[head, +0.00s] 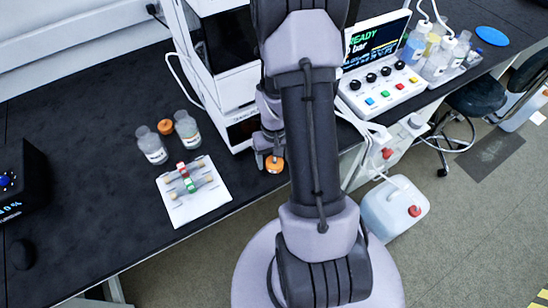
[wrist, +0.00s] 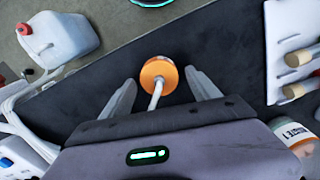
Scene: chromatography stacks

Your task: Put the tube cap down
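An orange tube cap (head: 275,164) is at the bench's front edge area, just below my gripper (head: 267,156). In the wrist view the orange cap (wrist: 159,75) lies between and slightly beyond the fingertips of my gripper (wrist: 160,80), with a pale tube running from it back toward the palm. The fingers are spread, with a dark gap visible on each side of the cap. The cap appears to rest on the black bench top, though its contact with the surface is hard to tell.
Two clear bottles (head: 152,145) (head: 187,132) stand left, with another orange cap (head: 165,127) by them. A white board (head: 193,203) holds small columns. The white instrument stack (head: 215,75) is behind. A white jug (head: 393,205) stands below the bench. The bench's left front is mostly clear.

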